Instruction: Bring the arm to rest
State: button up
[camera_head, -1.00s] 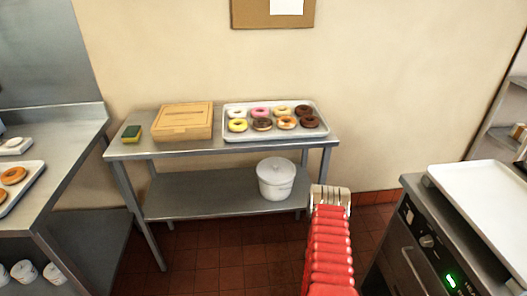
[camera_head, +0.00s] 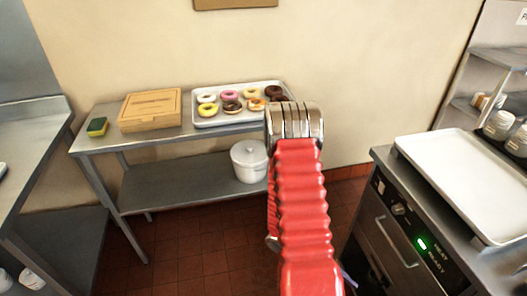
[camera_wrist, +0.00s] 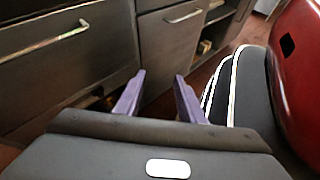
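My arm, in a red ribbed sleeve with a metal joint, rises in the lower middle of the head view and covers part of the floor and the right end of the steel table. My gripper (camera_wrist: 158,97) shows in the wrist view as two purple fingers. They stand apart with nothing between them, in front of dark cabinet fronts (camera_wrist: 65,55) with metal handles. In the head view the gripper's fingers are hidden; only a small purple bit shows low beside the sleeve.
The steel table (camera_head: 105,148) bears a tray (camera_head: 215,122) of several donuts, a wooden box (camera_head: 150,108) and a sponge (camera_head: 97,127). A white bucket (camera_head: 249,162) stands on its lower shelf. At right, an oven unit (camera_head: 385,235) carries an empty white tray (camera_head: 465,175). Floor is clear between.

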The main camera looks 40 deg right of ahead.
jog(key=w+a+r+m+t+y, duration=0.25)
jog(key=w+a+r+t, duration=0.45)
jog(key=w+a+r, duration=0.55)
jog(key=w+a+r+m+t+y, duration=0.25)
jog(key=w+a+r+t, duration=0.4)
jog(key=a+r, duration=0.6)
notch_tip(320, 180, up, 12)
jog(key=a+n+t, duration=0.1)
jog(key=a+t, duration=0.1)
jog(key=t, duration=0.1)
jog(key=shift+s+a+n+t, duration=0.3)
jog(key=shift+s+a+t, duration=0.05)
jog(key=shift+a, duration=0.05)
jog(key=shift+f, duration=0.15)
jog(key=shift+c, duration=0.6)
jog(key=shift+d, duration=0.1)
